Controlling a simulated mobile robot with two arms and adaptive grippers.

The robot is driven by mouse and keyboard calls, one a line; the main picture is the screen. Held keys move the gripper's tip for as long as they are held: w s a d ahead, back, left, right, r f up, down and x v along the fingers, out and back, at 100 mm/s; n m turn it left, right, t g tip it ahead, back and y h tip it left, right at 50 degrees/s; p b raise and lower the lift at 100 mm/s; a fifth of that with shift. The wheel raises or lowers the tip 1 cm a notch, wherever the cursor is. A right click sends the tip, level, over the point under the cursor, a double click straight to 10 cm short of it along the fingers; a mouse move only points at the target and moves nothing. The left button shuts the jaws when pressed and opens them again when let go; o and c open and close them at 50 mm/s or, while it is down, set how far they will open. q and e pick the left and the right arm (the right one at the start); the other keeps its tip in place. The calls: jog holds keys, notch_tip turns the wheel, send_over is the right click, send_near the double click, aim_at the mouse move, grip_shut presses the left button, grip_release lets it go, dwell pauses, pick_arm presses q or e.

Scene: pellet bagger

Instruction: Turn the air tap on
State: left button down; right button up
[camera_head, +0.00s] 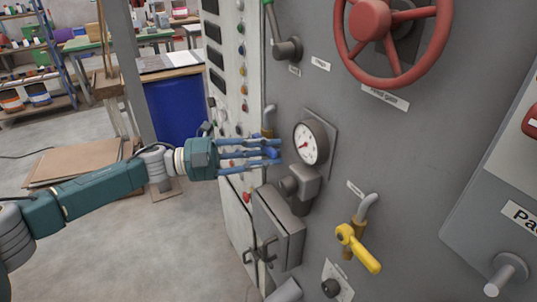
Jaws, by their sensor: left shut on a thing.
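My left gripper (276,153) reaches in from the left and is shut at a tap on the grey machine panel. The tap's grey bent pipe (269,113) and brass-coloured fitting show just above my fingers. A blue handle seems to lie between the fingers, but they mostly hide it, so its exact angle is unclear. A second tap with a yellow lever (360,250) sits lower right under a bent grey pipe, its lever slanting down to the right. I cannot read the labels near either tap. My right gripper is not in view.
A round pressure gauge (311,142) stands right beside my fingers. A grey box (279,225) juts out below. A red handwheel (393,30) and a green-handled lever (273,22) are above. A blue bin (175,108) stands behind at left; the floor there is partly clear.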

pick_arm(q)
jog(key=n, duration=0.1)
jog(key=r+n+h, duration=0.1)
jog(key=n, duration=0.1)
jog(key=shift+r+t, duration=0.15)
jog(key=shift+t, duration=0.25)
jog(key=shift+w+a+r+n+t+h, duration=0.15)
jog(key=shift+r+n+t+h, duration=0.2)
jog(key=shift+n, duration=0.45)
jog(key=shift+w+a+r+n+t+h, duration=0.15)
jog(key=shift+r+n, duration=0.25)
jog(key=shift+n, duration=0.4)
jog(key=shift+d, duration=0.1)
jog(key=c, duration=1.4)
grip_release()
jog(key=v, duration=1.2)
jog(key=shift+r, duration=0.1)
jog(key=shift+c, duration=0.2)
